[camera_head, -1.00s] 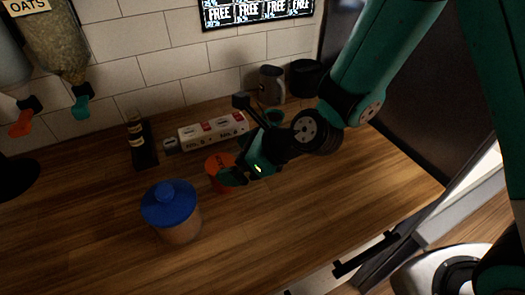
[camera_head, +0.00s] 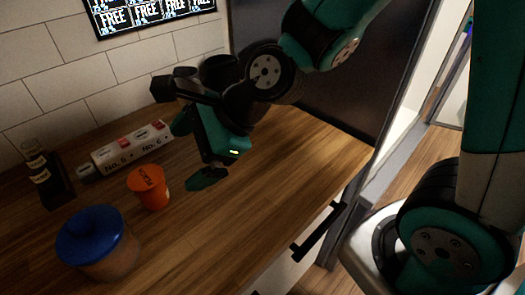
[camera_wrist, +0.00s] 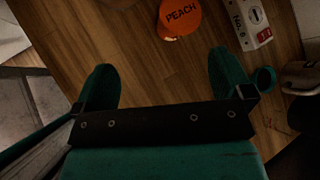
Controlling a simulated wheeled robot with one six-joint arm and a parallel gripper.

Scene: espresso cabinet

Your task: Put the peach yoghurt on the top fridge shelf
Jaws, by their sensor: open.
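The peach yoghurt is an orange cup (camera_head: 149,187) standing upright on the wooden counter in the head view. Its orange lid carries dark lettering. In the wrist view the cup (camera_wrist: 180,18) shows at the top edge with "PEACH" readable on its lid. My gripper (camera_head: 196,152) is above the counter to the right of the cup, apart from it. In the wrist view its two green fingers (camera_wrist: 163,80) are spread wide with only bare counter between them. The fridge shelf cannot be made out.
A jar with a blue lid (camera_head: 97,245) stands left of the cup, near the front. A grey mug (camera_wrist: 300,78) is at the wrist view's right. The counter right of the cup is clear.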

